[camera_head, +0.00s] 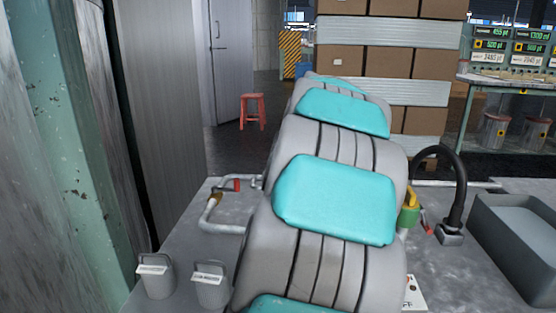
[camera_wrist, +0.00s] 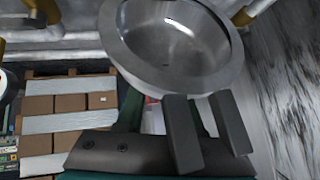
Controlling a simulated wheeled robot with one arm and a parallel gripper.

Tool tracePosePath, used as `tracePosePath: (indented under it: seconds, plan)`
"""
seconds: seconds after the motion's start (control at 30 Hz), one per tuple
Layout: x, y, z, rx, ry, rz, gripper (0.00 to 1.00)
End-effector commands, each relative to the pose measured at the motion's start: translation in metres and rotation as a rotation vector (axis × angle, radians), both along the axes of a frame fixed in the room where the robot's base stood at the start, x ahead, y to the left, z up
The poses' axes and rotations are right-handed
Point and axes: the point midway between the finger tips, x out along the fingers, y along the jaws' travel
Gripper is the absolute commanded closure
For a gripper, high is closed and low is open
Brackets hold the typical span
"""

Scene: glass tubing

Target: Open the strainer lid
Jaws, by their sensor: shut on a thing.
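A round, shiny metal piece with a wide rim, which looks like the strainer lid (camera_wrist: 185,40), fills the upper middle of the wrist view. Its hollow face shows. My gripper (camera_wrist: 200,97) has its two dark fingers at the near lower rim of this piece. The fingers stand a little apart, shut on it, though the exact contact is hard to see. The strainer body cannot be made out. In the head view my own arm covers the middle, and the gripper and lid are hidden behind it.
Stacked boxes (camera_head: 390,65) and a red stool (camera_head: 252,110) stand beyond.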

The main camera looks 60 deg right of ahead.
Motion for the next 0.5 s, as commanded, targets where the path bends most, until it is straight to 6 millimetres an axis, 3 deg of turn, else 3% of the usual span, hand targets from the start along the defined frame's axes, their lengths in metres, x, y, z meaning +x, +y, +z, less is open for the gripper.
tracePosePath:
  seconds: [0.03, 0.5]
  plan:
    - [-0.0036, 0.0007, -0.0164, 0.033, 0.026, 0.006, 1.0]
    - [-0.0091, -0.0017, -0.0233, 0.105, 0.056, 0.008, 1.0]
